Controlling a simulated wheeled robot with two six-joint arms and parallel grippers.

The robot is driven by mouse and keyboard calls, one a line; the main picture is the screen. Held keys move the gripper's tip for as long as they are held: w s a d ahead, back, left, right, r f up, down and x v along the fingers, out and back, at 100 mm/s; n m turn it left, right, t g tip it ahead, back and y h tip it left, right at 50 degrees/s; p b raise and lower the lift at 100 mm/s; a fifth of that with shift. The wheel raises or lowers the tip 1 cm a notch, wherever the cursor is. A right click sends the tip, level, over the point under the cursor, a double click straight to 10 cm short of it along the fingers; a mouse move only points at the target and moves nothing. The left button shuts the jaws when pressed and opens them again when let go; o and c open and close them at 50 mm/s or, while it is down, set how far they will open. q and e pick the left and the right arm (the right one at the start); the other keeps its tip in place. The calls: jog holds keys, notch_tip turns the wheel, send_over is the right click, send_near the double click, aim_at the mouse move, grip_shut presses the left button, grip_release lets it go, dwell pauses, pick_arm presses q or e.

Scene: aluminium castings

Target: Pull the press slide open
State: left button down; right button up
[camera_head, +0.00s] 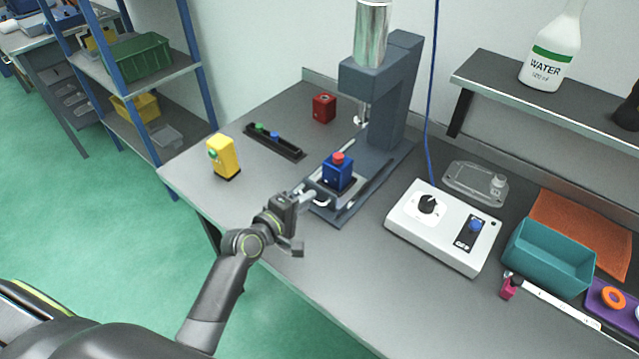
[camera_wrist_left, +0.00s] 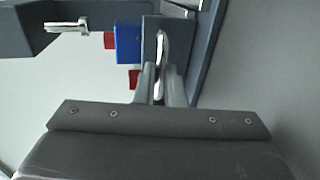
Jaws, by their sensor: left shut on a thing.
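The dark grey press (camera_head: 402,95) stands on the bench with its metal ram pointing down. Its slide (camera_head: 349,191) lies on the press base and carries a blue block with a red top (camera_head: 337,174). The block appears forward of the ram. A metal handle (camera_head: 320,204) is at the slide's front; it also shows as a bright loop in the left wrist view (camera_wrist_left: 161,46). My left gripper (camera_head: 306,198) is shut on this handle, with its fingers on either side of it in the left wrist view (camera_wrist_left: 160,88). My right gripper is not in view.
A yellow block (camera_head: 223,158), a black strip with buttons (camera_head: 274,142) and a red block (camera_head: 324,107) are left of the press. A white control box (camera_head: 445,228) and a teal bin (camera_head: 548,257) are to the right. The front bench surface is clear.

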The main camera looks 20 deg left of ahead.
pick_arm(q)
jog(key=shift+v, duration=1)
jog(key=shift+s+a+f, duration=0.1)
jog(key=shift+s+f, duration=0.1)
jog(key=shift+s, duration=0.15)
jog(key=shift+s+a, duration=0.2)
jog(key=shift+s, duration=0.25)
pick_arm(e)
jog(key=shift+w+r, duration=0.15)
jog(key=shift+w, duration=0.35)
pick_arm(q)
jog(key=c, duration=1.5)
grip_release()
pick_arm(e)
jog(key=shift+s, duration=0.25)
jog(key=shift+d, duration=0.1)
